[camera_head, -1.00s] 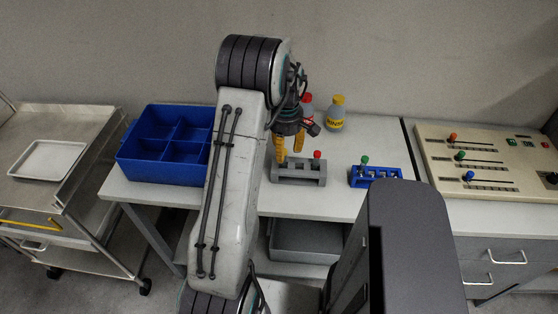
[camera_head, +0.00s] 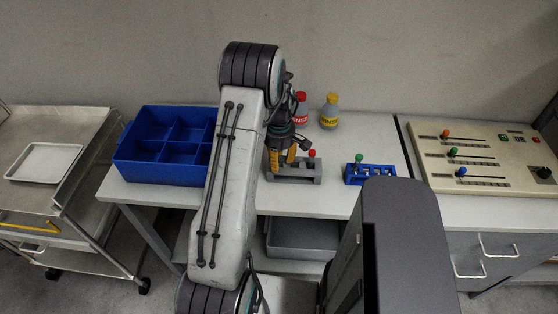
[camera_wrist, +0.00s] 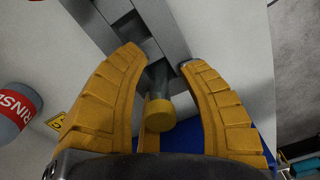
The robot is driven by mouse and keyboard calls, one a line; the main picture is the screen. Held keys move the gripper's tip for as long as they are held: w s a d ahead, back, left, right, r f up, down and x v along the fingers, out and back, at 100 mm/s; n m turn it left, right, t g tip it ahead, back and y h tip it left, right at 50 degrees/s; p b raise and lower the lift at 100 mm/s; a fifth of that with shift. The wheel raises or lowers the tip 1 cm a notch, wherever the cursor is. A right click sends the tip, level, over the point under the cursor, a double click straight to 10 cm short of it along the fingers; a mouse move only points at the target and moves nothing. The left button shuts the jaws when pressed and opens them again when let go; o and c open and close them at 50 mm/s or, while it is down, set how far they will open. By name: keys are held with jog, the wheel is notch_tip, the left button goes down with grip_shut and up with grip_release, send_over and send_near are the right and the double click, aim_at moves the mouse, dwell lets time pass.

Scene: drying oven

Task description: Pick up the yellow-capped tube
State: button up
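The yellow-capped tube (camera_wrist: 160,115) shows in the wrist view, standing in the grey rack (camera_head: 312,179), with its cap towards the camera. My gripper (camera_wrist: 160,62) is open, with one yellow finger on each side of the tube. Gaps show between the cap and both fingers. In the head view, my gripper (camera_head: 282,160) is low at the left part of the grey rack, and the yellow cap cannot be made out there. A red-capped tube (camera_head: 312,154) stands in the same rack, just right of my gripper.
A blue rack (camera_head: 382,178) with a green-capped tube (camera_head: 359,159) stands to the right. Red-capped (camera_head: 300,112) and yellow-capped (camera_head: 331,112) bottles stand behind. A blue divided bin (camera_head: 160,173) is left, a control panel (camera_head: 485,165) far right. The table front is clear.

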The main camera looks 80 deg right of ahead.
jog(key=c, duration=0.6)
jog(key=shift+r, duration=0.1)
jog(key=shift+c, duration=0.2)
